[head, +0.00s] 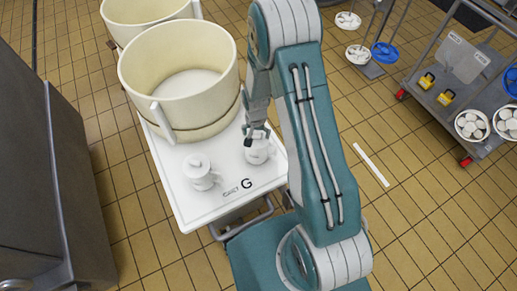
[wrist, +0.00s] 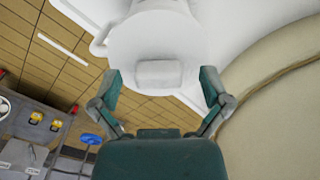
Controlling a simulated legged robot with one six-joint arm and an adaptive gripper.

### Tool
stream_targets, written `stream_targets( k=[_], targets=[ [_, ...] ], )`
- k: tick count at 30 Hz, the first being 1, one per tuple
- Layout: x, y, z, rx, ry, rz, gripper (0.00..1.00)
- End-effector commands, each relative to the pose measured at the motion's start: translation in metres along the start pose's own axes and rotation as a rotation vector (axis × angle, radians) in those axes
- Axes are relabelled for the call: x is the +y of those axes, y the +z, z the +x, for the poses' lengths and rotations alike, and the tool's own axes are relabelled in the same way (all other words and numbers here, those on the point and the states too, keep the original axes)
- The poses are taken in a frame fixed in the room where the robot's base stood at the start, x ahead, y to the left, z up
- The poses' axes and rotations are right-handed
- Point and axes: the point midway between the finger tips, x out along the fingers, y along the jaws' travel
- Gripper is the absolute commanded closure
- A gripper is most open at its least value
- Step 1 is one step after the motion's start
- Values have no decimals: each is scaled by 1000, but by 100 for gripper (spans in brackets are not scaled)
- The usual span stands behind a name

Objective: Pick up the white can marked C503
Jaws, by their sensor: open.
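A white can (head: 258,150) with a side handle stands on the white cart top (head: 182,212). Some marking shows on its side, too small to read. My gripper (head: 254,137) is at its top in the head view. In the wrist view, my gripper (wrist: 160,88) is open, with one finger to each side of the pale block on the can's round top. The white can (wrist: 150,38) is just ahead of the fingers; contact cannot be told. A second white can (head: 200,172) with a lid and handle stands to the left on the same cart.
A large cream vat (head: 180,75) stands on the cart close behind the cans, with another vat (head: 145,10) beyond. A grey cabinet (head: 55,200) is at left. A trolley (head: 462,60) with trays stands at right.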

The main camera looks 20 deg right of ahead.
Motion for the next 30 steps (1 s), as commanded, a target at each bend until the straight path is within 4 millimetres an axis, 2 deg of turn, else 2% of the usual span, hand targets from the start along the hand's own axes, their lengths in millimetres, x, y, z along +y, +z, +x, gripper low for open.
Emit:
stream_targets(
  k=[6, 7, 8, 9, 13, 24, 30],
  targets=[
    [0, 0, 1, 1, 0, 0, 3],
    [0, 0, 1, 1, 0, 0, 12],
    [0, 0, 1, 1, 0, 0, 25],
    [0, 0, 1, 1, 0, 0, 43],
    [0, 0, 1, 0, 0, 0, 100],
    [0, 0, 0, 0, 0, 0, 100],
    [0, -1, -17, 2, -1, 0, 100]
  ],
)
